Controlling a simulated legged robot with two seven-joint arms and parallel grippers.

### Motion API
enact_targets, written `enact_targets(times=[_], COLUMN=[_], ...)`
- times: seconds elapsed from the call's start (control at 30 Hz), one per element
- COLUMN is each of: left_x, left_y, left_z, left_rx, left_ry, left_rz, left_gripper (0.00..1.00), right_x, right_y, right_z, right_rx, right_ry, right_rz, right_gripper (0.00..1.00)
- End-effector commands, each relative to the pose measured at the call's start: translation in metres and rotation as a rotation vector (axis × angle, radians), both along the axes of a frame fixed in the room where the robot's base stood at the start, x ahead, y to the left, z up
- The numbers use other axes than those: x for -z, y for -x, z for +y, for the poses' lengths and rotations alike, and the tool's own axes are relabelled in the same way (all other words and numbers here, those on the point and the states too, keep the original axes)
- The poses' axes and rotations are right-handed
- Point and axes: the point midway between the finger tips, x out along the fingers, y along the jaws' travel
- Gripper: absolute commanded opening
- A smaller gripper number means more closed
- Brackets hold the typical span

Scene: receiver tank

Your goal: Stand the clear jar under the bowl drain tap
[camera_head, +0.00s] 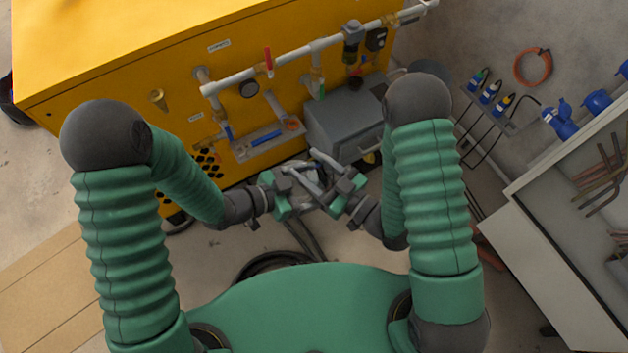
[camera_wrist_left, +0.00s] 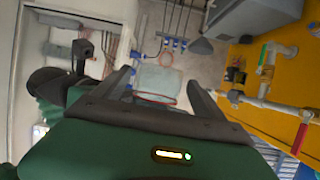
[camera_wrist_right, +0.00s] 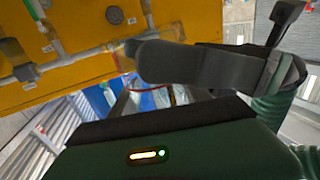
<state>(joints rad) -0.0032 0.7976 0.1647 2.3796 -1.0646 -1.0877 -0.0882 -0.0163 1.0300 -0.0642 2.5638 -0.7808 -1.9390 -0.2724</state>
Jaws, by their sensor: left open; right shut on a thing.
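My right gripper (camera_head: 330,182) is shut on a see-through thing, which looks like the clear jar (camera_head: 312,174); the fingers hide much of it. In the left wrist view the jar (camera_wrist_left: 160,80) shows as a pale see-through shape with a thin red ring, between the spread fingers. My left gripper (camera_head: 288,188) is open, close to the right one and beside the jar; I cannot tell if it touches. A dark filter bowl (camera_head: 352,45) hangs from the pipe on the yellow machine; a small fitting below it (camera_head: 355,78) may be its drain tap.
A grey box (camera_head: 345,118) stands out from the yellow machine (camera_head: 120,70), below the filter. A small shelf (camera_head: 268,140) with a blue tool is left of it. A white cabinet (camera_head: 560,260) stands at right. Black hose (camera_head: 270,262) lies on the floor below the grippers.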

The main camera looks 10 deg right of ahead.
Motion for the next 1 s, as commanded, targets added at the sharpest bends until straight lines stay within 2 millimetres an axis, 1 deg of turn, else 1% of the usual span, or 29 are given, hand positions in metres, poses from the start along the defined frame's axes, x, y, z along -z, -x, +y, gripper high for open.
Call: enact_targets(times=[0.2, 0.7, 0.73, 0.9, 0.93, 1.0], left_x=[0.0001, -0.0002, -0.0004, -0.0006, -0.0008, -0.001], left_y=[-0.0005, -0.0014, -0.0016, -0.0015, -0.0015, -0.0014], left_z=[-0.0004, 0.0004, 0.0004, 0.0002, 0.0, -0.0003], left_rx=[-0.001, -0.003, -0.004, -0.002, -0.002, -0.001], left_ry=[0.0, 0.0, 0.0, 0.001, 0.001, 0.002], left_rz=[0.0, -0.001, -0.002, -0.003, -0.003, -0.003], left_gripper=[0.81, 0.15, 0.13, 0.13, 0.13, 0.13], right_x=[-0.0001, 0.0002, 0.0002, 0.0003, 0.0004, 0.0005], right_y=[-0.0001, 0.0001, 0.0001, 0.0004, 0.0005, 0.0006], right_z=[0.0001, 0.0, 0.0, 0.0003, 0.0004, 0.0007], right_rx=[0.0, 0.0, 0.0, -0.001, -0.002, -0.002], right_ry=[0.0, 0.001, 0.001, 0.001, 0.001, 0.001], right_rz=[0.0, 0.001, 0.001, 0.002, 0.002, 0.002], right_gripper=[0.13, 0.13, 0.56, 0.79, 0.8, 0.8])
